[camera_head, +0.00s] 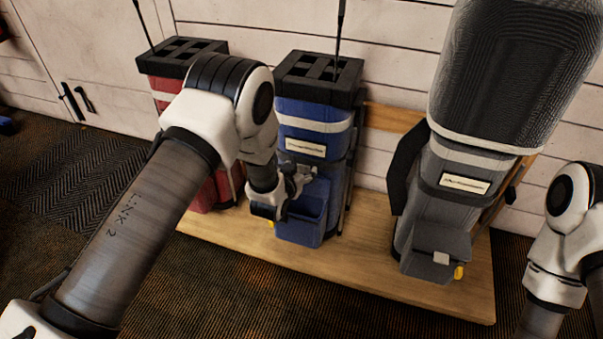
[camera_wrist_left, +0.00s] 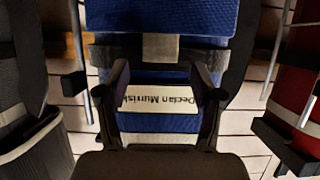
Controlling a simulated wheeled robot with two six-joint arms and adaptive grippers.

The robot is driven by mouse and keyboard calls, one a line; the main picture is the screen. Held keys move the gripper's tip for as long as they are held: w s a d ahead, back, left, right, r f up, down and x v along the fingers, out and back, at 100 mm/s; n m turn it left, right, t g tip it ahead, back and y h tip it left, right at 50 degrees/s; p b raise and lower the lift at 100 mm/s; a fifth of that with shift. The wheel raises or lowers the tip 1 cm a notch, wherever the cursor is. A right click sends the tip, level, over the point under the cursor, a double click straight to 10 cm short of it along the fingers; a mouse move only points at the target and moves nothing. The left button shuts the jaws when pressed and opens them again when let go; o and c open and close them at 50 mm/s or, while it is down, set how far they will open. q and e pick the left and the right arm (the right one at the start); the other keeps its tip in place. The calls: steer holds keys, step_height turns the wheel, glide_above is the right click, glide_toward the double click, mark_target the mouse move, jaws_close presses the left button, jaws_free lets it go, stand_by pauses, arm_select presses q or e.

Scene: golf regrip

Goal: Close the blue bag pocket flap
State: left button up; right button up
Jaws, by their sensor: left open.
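The blue golf bag (camera_head: 312,113) stands upright on the wooden platform between a red and a grey bag. Its pocket (camera_head: 299,230) is low on the front and looks open at the top. The flap is partly hidden by my left gripper (camera_head: 290,187), which is just above the pocket and in front of the bag. In the left wrist view, the two fingers (camera_wrist_left: 166,82) are apart with nothing between them. They frame the bag's white name label (camera_wrist_left: 158,103), which appears upside down. A grey patch (camera_wrist_left: 160,47) shows on the blue fabric above it. My right gripper is out of view.
The red bag (camera_head: 212,193) is close on the left, partly behind my left arm. The wooden platform (camera_head: 361,242) is bare between the blue and grey bags. A white panelled wall is behind.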

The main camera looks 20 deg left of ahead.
arm_select(q)
steer(key=shift+x, duration=1)
steer(key=shift+s, duration=0.1)
jaws_close()
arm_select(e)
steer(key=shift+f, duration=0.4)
arm_select(q)
steer(key=shift+f, duration=0.1)
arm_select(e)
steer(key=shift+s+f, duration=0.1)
